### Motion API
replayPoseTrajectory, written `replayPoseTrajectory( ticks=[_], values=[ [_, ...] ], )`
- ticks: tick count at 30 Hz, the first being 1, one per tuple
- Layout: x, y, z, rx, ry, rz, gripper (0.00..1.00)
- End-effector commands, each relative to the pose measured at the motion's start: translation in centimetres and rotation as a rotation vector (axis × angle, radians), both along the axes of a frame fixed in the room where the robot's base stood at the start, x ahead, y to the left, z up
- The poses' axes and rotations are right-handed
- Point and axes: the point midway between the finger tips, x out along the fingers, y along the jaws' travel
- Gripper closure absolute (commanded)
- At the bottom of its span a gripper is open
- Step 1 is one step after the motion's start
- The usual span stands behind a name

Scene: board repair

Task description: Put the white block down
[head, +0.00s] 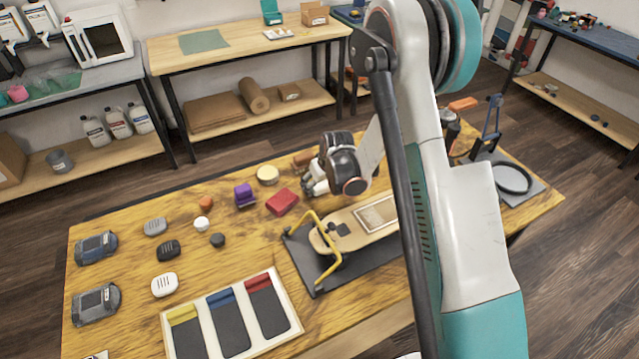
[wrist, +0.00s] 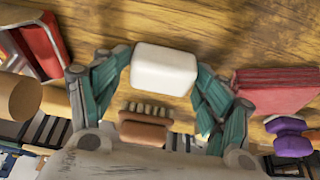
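The white block (wrist: 165,69) sits between the two teal fingers of my gripper (wrist: 164,80) in the wrist view. The fingers press against its left and right sides, and wood tabletop shows behind it. I cannot tell whether it touches the table. In the head view my gripper (head: 314,184) is over the back middle of the wooden workbench (head: 130,225), just right of a red block (head: 282,202). There the white block cannot be told apart from the pale gripper parts.
A brown brush (wrist: 145,128) is close to the fingers. A tray (head: 172,325) lies in front.

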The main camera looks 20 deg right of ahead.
Motion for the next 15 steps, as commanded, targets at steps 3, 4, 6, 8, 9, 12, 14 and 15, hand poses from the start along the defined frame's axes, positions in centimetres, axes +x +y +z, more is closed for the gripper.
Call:
replayPoseTrajectory(
  ticks=[3,4,6,8,9,12,14,15],
  values=[
    [0.1,0.0,0.0,0.000,-0.001,0.000,0.31],
    [0.1,0.0,0.1,0.000,-0.002,0.000,0.31],
    [0.1,0.0,0.1,0.000,-0.002,0.000,0.31],
    [0.1,0.0,0.3,0.000,-0.002,0.000,0.31],
    [0.1,0.0,0.5,0.000,-0.002,0.000,0.31],
    [0.1,0.0,1.1,0.001,-0.003,0.000,0.31],
    [0.0,0.0,1.6,0.001,-0.003,0.000,0.31],
    [-0.4,-0.1,2.6,0.001,-0.003,0.000,0.31]
  ],
)
